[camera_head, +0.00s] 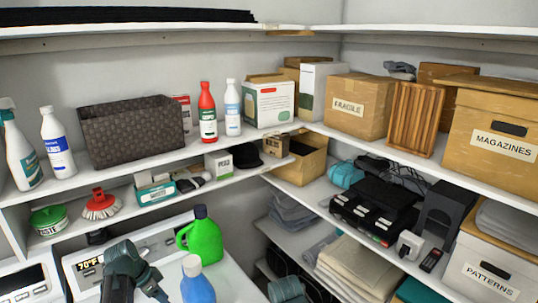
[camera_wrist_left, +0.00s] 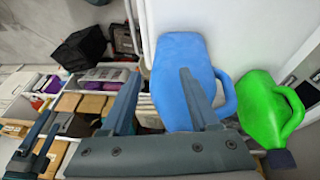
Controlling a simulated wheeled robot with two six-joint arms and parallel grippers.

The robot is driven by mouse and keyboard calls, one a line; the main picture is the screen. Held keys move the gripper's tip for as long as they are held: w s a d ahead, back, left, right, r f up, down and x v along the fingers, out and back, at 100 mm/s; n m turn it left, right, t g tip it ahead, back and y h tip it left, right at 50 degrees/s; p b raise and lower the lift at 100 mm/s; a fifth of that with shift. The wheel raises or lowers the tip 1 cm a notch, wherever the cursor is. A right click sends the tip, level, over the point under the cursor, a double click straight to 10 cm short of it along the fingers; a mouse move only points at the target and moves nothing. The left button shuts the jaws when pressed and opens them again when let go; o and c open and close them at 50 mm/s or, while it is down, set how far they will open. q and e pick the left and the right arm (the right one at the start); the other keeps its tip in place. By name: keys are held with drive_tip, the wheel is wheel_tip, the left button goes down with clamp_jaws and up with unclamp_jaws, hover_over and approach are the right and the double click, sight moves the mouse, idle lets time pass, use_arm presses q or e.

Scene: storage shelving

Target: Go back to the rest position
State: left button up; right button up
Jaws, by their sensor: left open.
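My left gripper (camera_head: 148,284) is low at the left of the head view, left of a blue bottle (camera_head: 198,287). In the left wrist view its two fingers (camera_wrist_left: 158,95) are apart, with nothing held between them. The blue bottle (camera_wrist_left: 180,70) shows beyond the fingertips, with its handle to the right. My right gripper (camera_head: 287,290) is partly cut off at the bottom of the head view. In the left wrist view the right gripper (camera_wrist_left: 38,135) is at the far left, its two dark fingers apart and empty.
A green jug (camera_head: 202,238) stands behind the blue bottle on a white appliance top (camera_head: 235,285); it also shows in the left wrist view (camera_wrist_left: 265,110). Shelves above hold bottles, a dark basket (camera_head: 130,130) and boxes. Folded cloths (camera_head: 355,265) and a patterns box (camera_head: 490,270) are at right.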

use_arm(q)
drive_tip(key=s+d+f+n+y+b, duration=0.1)
drive_tip(key=s+d+f+n+b, duration=0.1)
drive_tip(key=s+d+f+b, duration=0.2)
drive_tip(key=s+d+f+n+g+y+b, duration=0.1)
drive_tip(key=s+d+f+b, duration=0.4)
drive_tip(key=d, duration=0.7)
drive_tip(key=s+d+f+n+y+b, duration=0.2)
drive_tip(key=s+d+f+n+b, duration=0.1)
drive_tip(key=d+f+b, duration=0.5)
wheel_tip(320, 180, down, 2)
drive_tip(key=shift+s+d+f+g+y+b, duration=0.2)
drive_tip(key=shift+s+d+g+y+b, duration=0.25)
drive_tip(key=shift+s, duration=0.3)
